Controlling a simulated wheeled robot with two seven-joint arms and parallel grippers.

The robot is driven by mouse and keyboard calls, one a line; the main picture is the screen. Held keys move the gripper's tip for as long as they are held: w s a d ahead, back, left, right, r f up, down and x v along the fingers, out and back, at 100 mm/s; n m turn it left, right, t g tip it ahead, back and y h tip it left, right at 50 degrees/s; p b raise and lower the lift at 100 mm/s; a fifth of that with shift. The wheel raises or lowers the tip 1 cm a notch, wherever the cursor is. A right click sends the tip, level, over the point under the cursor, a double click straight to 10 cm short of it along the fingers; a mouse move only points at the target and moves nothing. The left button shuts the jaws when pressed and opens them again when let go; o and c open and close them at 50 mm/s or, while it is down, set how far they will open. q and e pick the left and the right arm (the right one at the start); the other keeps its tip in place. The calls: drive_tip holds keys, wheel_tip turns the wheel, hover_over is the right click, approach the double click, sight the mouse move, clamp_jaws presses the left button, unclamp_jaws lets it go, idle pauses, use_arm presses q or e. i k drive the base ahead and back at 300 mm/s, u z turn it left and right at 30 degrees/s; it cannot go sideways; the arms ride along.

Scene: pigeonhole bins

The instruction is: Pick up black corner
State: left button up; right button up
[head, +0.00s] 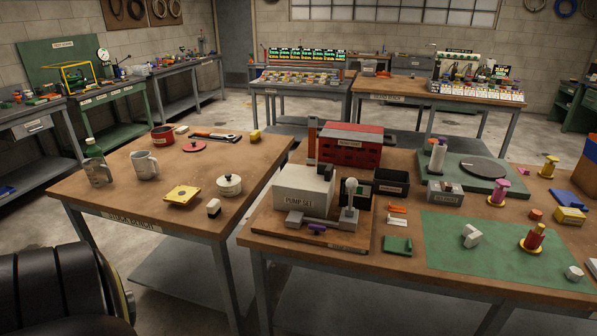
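I cannot pick out a black corner piece in this view. A rack of small pigeonhole bins with coloured parts (302,78) stands on a far table at the back centre. Another rack of bins (478,91) stands on the far right table. The parts in both are too small to tell apart. Neither my left nor my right gripper is in view.
The right front table holds a grey pump box (304,190), a black bin (391,182) and a green mat (455,262). Bare floor (180,323) shows between tables.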

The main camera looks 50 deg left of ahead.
sight(326, 170)
drive_tip(key=u, duration=1.55)
